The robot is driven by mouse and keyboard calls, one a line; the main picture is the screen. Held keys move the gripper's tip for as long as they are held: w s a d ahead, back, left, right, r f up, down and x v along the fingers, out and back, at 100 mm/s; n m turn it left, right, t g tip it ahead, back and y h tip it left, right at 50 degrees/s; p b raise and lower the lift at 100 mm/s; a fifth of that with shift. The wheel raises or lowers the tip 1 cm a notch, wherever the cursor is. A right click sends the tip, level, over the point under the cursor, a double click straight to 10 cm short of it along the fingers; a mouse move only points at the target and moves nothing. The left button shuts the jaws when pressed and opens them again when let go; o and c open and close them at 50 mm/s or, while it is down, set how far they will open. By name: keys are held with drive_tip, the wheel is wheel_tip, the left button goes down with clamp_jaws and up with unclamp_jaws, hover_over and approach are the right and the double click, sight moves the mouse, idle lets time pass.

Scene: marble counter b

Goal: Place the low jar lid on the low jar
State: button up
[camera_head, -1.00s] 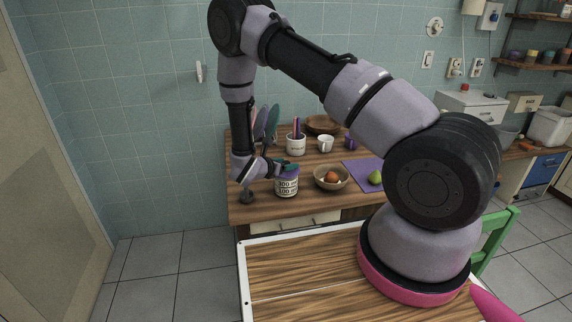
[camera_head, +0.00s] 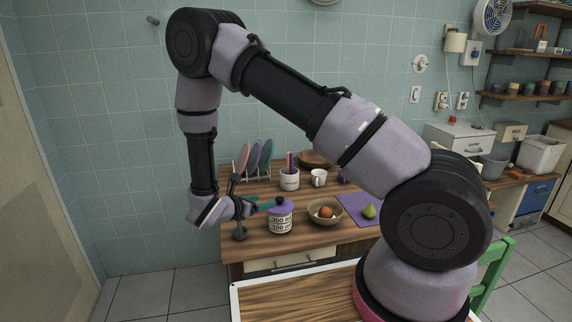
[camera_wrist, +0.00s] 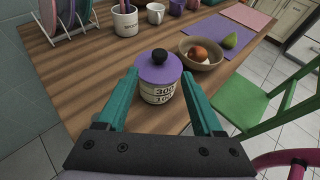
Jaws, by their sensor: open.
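The low jar (camera_head: 280,224) is a white jar with black measure markings, upright near the left front of the wooden counter; it also shows in the wrist view (camera_wrist: 157,94). The low jar lid (camera_wrist: 158,72), a purple disc with a black knob, lies on top of the jar, covers its mouth and looks level. It also shows in the head view (camera_head: 283,207). My gripper (camera_wrist: 160,74) is open and empty. Its teal fingers point toward the jar, one on each side in the wrist view, with gaps to the lid. In the head view my gripper (camera_head: 264,205) is left of the lid.
A bowl with a brown round item (camera_head: 325,212) stands right of the jar. A pear (camera_head: 370,212) lies on a purple mat (camera_head: 352,203). Behind are a utensil cup (camera_head: 289,180), a white mug (camera_head: 319,178) and a plate rack. A dark stand (camera_head: 240,232) is left of the jar.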

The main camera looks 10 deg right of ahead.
drive_tip(key=s+d+r+m+g+y, duration=0.1)
drive_tip(key=s+d+r+m+g, duration=0.25)
drive_tip(key=d+r+m, duration=0.5)
drive_tip(key=s+d+r+m+g+y, duration=0.1)
drive_tip(key=s+d+r+m+g, duration=0.4)
drive_tip(key=r, duration=0.7)
drive_tip(key=s+r+m+t+y, duration=0.3)
drive_tip(key=s+r+m+y, duration=0.2)
drive_tip(key=r, duration=0.5)
drive_tip(key=s+r+m+t+y, duration=0.3)
drive_tip(key=s+r+m, duration=0.5)
drive_tip(key=m, duration=0.4)
drive_tip(key=shift+s+r+y, duration=0.4)
drive_tip(key=shift+r+y, duration=0.5)
drive_tip(key=shift+d+m, duration=0.1)
drive_tip(key=shift+m, duration=0.15)
